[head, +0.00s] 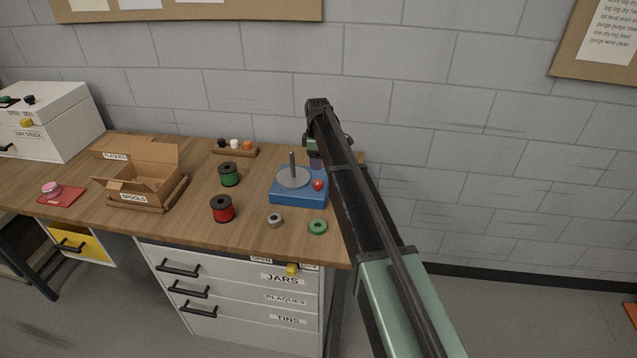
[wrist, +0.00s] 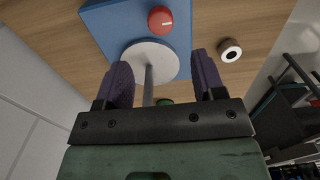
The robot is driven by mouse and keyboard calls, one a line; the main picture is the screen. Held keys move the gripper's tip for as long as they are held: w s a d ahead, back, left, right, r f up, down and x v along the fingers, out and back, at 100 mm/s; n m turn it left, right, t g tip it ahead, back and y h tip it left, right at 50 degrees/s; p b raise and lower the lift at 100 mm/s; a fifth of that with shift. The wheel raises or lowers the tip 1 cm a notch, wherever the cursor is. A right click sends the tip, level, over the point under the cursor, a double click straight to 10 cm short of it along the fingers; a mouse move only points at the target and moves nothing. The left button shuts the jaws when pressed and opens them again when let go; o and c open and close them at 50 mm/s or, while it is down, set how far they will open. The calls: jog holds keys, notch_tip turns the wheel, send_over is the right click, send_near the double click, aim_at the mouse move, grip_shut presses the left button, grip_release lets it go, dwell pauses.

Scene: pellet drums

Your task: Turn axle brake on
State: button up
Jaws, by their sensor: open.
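A blue base (head: 299,198) stands near the right end of the bench, with a pale round disc (head: 293,178) and an upright grey axle (head: 292,161). A red knob (head: 318,184) sits on the base beside the disc. In the wrist view the red knob (wrist: 160,19) shows a pale mark on top, apart from my fingers. My gripper (wrist: 160,64) is open, its two purple fingers either side of the axle (wrist: 149,84) in that picture, with nothing held. In the head view my arm hides most of the gripper.
A grey ring (head: 275,220) and a green ring (head: 317,227) lie in front of the base. Red (head: 222,209) and green (head: 229,174) spools stand to its left. An open cardboard box (head: 130,193) is farther left. A small wooden rack (head: 236,151) stands behind.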

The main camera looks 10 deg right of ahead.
aim_at(318, 182)
notch_tip(318, 182, down, 10)
jog(key=b, duration=0.9)
jog(key=shift+f+b, duration=0.25)
jog(key=shift+b, duration=0.15)
jog(key=shift+r, duration=0.1)
jog(key=c, duration=0.9)
